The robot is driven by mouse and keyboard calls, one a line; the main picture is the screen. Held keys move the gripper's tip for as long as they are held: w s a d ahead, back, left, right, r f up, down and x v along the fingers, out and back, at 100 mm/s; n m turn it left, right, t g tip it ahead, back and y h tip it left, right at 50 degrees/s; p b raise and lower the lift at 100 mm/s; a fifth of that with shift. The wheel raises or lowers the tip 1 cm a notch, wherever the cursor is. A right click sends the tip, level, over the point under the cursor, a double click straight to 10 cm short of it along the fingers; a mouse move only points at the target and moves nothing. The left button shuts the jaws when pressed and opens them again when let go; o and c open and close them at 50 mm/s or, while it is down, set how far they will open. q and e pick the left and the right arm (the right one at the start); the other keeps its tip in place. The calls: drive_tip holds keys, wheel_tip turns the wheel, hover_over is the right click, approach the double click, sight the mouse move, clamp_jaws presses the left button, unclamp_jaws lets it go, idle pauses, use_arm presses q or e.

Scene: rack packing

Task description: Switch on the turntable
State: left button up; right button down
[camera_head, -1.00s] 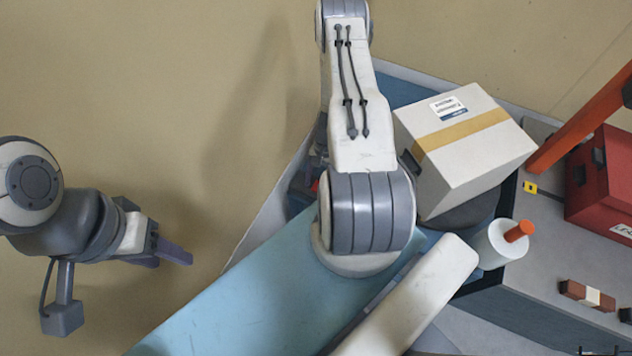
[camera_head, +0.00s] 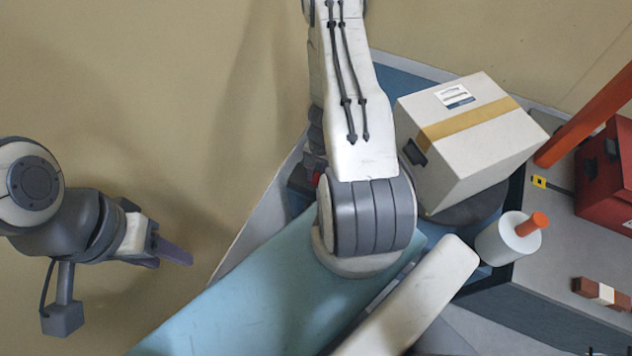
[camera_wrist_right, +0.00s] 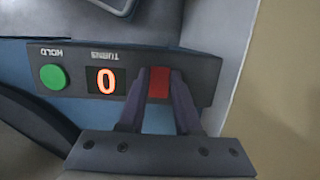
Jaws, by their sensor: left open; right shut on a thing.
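The turntable is a dark disc (camera_head: 472,208), mostly hidden under a white carton (camera_head: 465,140) with a tan tape band. In the right wrist view its control panel (camera_wrist_right: 212,78) shows upside down, with a green HOLD button (camera_wrist_right: 53,77), a TURNS display (camera_wrist_right: 106,80) reading 0, and a red switch (camera_wrist_right: 159,84). My right gripper (camera_wrist_right: 163,78) is shut on the red switch, one finger on each side. In the head view my right arm hides this gripper. My left gripper (camera_head: 174,256) is open and empty at the left, away from the turntable.
A white roll with an orange core (camera_head: 508,240) stands near the carton. A red case (camera_head: 606,180), an orange beam (camera_head: 590,115) and a brown banded block (camera_head: 600,292) lie to the right. The floor at upper left is clear.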

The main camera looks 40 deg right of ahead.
drive_tip(key=shift+w+d+f+h+b, duration=0.15)
drive_tip(key=shift+f+h+b, duration=0.15)
drive_tip(key=shift+b, duration=0.75)
drive_tip(key=shift+r+b, duration=0.3)
drive_tip(key=shift+b, duration=0.2)
use_arm(q)
wheel_tip(320, 180, down, 4)
drive_tip(key=shift+f, duration=0.15)
use_arm(e)
drive_tip(key=shift+s, duration=0.2)
drive_tip(key=c, duration=0.6)
unclamp_jaws()
use_arm(q)
wheel_tip(320, 180, up, 8)
drive_tip(key=p, duration=0.8)
use_arm(e)
wheel_tip(320, 180, up, 10)
drive_tip(key=d, duration=0.1)
drive_tip(key=shift+w+r, duration=0.2)
